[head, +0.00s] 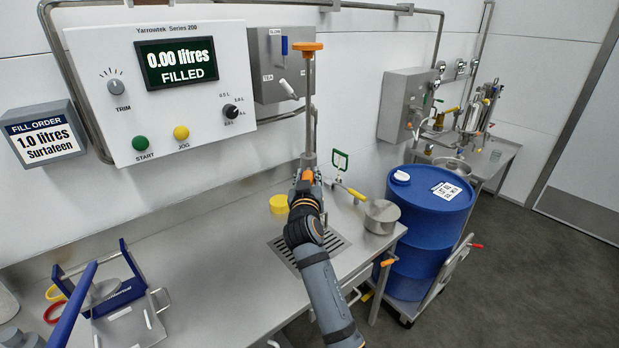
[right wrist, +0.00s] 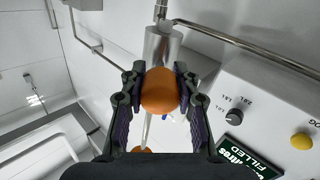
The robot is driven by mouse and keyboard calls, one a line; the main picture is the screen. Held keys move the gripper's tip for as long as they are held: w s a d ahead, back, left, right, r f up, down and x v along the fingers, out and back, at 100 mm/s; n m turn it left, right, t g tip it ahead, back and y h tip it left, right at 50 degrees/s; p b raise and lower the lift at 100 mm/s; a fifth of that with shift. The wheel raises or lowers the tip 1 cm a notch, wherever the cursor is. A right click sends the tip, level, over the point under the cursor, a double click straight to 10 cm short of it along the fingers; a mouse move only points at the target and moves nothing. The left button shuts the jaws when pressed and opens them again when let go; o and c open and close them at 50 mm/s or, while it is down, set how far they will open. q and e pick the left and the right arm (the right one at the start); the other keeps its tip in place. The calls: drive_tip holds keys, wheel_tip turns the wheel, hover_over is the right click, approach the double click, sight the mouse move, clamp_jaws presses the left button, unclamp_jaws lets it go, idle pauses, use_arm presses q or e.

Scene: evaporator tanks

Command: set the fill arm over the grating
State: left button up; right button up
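The fill arm's upright steel post (head: 309,115) has an orange cap (head: 307,46) and stands at the bench's back. My right gripper (head: 305,187) is at its lower part, partly hidden by my forearm. In the right wrist view, an orange knob (right wrist: 160,91) sits between the fingertips, which touch it on both sides. A steel cylinder (right wrist: 162,45) shows behind it. The grating (head: 281,247) is a dark slotted panel in the bench top, partly covered by my right arm. The spout's exact place over it is hidden. My left gripper is not in view.
A filling panel (head: 165,95) reading 0.00 litres is on the wall. A yellow cup (head: 279,204) and a steel pot (head: 381,217) stand on the bench. A blue drum (head: 425,235) is to the right. A blue-framed device (head: 105,285) is at left.

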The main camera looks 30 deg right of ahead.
drive_tip(key=o, duration=0.4)
drive_tip(key=shift+w+a+f, duration=0.1)
drive_tip(key=shift+w+a, duration=0.15)
drive_tip(key=shift+a, duration=0.2)
drive_tip(key=shift+o, duration=0.2)
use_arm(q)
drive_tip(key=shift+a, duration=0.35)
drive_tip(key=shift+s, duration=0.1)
use_arm(e)
drive_tip(key=shift+s+d, duration=0.1)
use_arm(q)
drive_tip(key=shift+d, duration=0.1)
use_arm(e)
wheel_tip(320, 180, up, 10)
drive_tip(key=shift+r, duration=0.1)
